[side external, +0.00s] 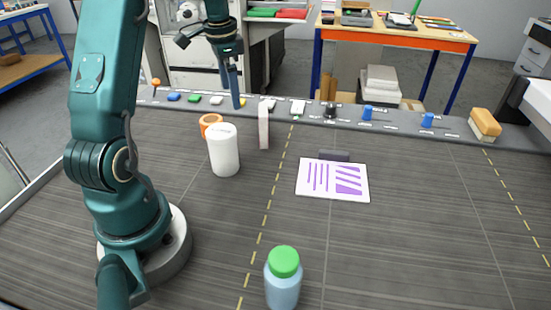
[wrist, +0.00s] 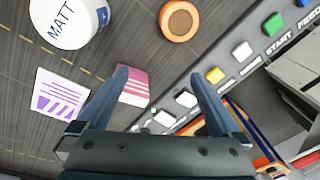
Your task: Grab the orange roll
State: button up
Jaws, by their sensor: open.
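The orange roll (side external: 210,118) stands on the dark bench at the back left, partly hidden behind the white can in the side view. In the wrist view the roll (wrist: 167,24) shows as an orange ring with a brown middle, at the top, ahead of the fingertips. My gripper (side external: 236,102) hangs above the back rail, to the right of the roll and apart from it. In the wrist view my gripper (wrist: 160,74) has its two blue fingers spread with nothing held between them.
The white can (side external: 224,155), labelled MATT (wrist: 68,20), stands close to the roll. A pale pink upright piece (side external: 264,127) is right of it. A purple-printed card (side external: 333,179) and a green-capped bottle (side external: 283,280) are nearer. A rail of buttons (side external: 330,113) runs along the back.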

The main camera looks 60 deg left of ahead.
aim_at(211, 119)
jog(key=s+a+f, duration=0.1)
jog(key=f, duration=0.1)
jog(key=s+a+f+n, duration=0.1)
jog(key=a+f, duration=0.1)
jog(key=s+a+f+n+g+h, duration=0.1)
jog(key=s+f, duration=0.1)
jog(key=shift+s+a, duration=0.1)
jog(key=shift+a, duration=0.15)
jog(key=shift+f, duration=2.4)
jog(key=shift+c, duration=0.3)
jog(key=c, duration=1.3)
